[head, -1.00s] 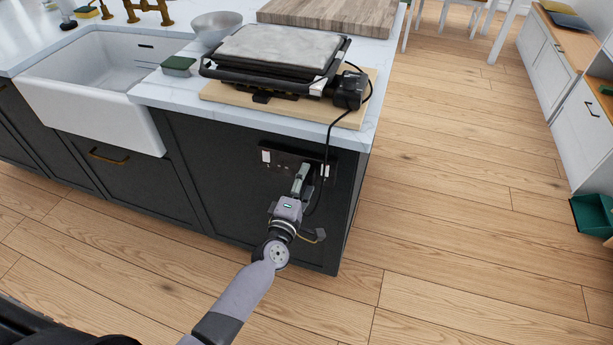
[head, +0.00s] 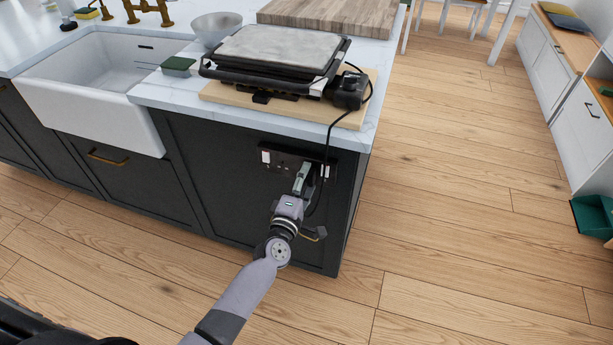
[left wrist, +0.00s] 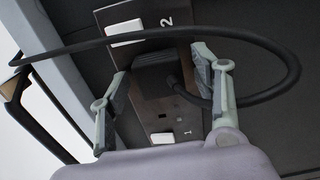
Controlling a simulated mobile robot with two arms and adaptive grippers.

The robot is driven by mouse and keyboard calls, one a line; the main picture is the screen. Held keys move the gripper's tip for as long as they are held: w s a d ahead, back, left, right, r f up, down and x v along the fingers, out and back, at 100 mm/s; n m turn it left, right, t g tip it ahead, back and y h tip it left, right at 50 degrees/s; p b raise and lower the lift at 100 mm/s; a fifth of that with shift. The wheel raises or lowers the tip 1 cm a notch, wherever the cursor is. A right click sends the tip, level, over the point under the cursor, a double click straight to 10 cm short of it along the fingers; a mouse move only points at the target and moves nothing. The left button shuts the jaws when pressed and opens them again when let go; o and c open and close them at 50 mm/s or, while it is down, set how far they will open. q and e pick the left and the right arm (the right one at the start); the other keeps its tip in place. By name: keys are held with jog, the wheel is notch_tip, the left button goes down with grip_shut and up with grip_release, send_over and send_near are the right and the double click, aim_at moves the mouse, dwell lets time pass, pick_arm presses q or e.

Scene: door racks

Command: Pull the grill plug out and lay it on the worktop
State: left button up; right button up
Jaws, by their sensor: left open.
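The grill (head: 275,58) stands on a wooden board on the island worktop (head: 160,95). Its black cord (head: 326,150) hangs over the worktop edge to the socket plate (head: 280,160) on the dark end panel. The black plug (left wrist: 155,78) sits in the socket marked 2 on the plate in the left wrist view, with the cord curving out of it. My left gripper (head: 303,178) is at the socket plate; in the left wrist view my left gripper (left wrist: 168,82) is open, its fingers on either side of the plug. Contact cannot be told. My right gripper is not in view.
A looped stretch of cord (left wrist: 285,60) passes near the fingers.

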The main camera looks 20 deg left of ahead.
aim_at(305, 180)
pick_arm(q)
jog(key=shift+c, duration=0.2)
dwell(0.4)
grip_shut()
dwell(0.6)
jog(key=shift+s, duration=0.15)
jog(key=shift+s+p, duration=0.6)
jog(key=shift+s, duration=1.95)
jog(key=shift+s+a, duration=0.1)
jog(key=shift+s, duration=0.2)
jog(key=shift+s, duration=0.1)
jog(key=s, duration=0.2)
jog(key=shift+s, duration=0.4)
